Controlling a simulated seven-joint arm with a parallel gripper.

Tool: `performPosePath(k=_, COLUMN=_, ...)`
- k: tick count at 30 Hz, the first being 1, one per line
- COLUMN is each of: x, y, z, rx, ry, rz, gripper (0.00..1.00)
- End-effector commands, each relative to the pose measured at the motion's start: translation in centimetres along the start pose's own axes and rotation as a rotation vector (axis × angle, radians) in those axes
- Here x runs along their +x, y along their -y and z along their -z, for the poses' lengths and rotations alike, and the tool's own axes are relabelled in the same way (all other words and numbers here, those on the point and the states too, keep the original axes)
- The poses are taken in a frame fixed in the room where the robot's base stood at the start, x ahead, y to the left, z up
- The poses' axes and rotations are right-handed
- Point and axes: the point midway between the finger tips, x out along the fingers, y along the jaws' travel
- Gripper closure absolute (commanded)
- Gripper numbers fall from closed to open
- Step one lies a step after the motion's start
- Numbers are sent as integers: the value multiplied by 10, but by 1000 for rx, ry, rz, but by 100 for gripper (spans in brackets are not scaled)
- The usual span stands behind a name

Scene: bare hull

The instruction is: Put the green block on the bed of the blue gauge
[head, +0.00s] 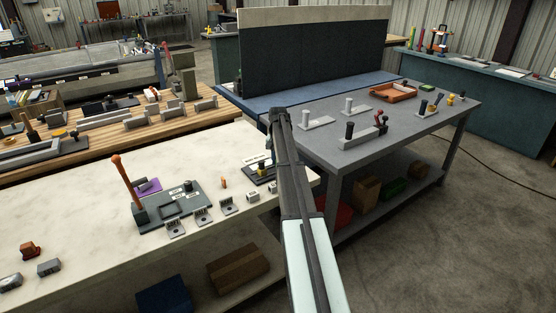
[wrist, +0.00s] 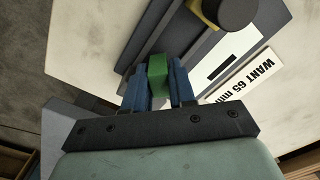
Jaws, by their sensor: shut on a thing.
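My gripper (wrist: 157,84) shows in the wrist view with its two blue fingers shut on a green block (wrist: 157,70). The block is at the fingertips, over the near end of a gauge (wrist: 200,58). The gauge has a dark base, a blue-grey bar, a black knob with a yellow collar, and a label reading "WANT 65 mm". I cannot tell whether the block touches the gauge. In the head view the gauge (head: 258,177) lies at the right end of the pale bench, partly hidden behind my arm. The block is not clear there.
On the pale bench (head: 90,222), a grey fixture (head: 172,207) with an orange-topped lever stands left of the gauge, with several small grey brackets in front. A grey table (head: 420,120) with more fixtures and an orange tray (head: 393,91) stands right of my arm.

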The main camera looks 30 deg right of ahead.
Motion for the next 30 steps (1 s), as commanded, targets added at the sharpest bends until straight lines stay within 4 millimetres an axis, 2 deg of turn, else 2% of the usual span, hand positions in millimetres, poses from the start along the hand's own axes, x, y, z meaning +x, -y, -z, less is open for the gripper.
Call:
performPosePath(k=26, x=14, y=0, z=0, rx=0, ry=0, rz=0, gripper=100)
performPosePath(k=27, x=14, y=0, z=0, rx=0, ry=0, rz=0, gripper=71)
performPosePath(k=30, x=14, y=0, z=0, rx=0, ry=1, rz=0, gripper=62)
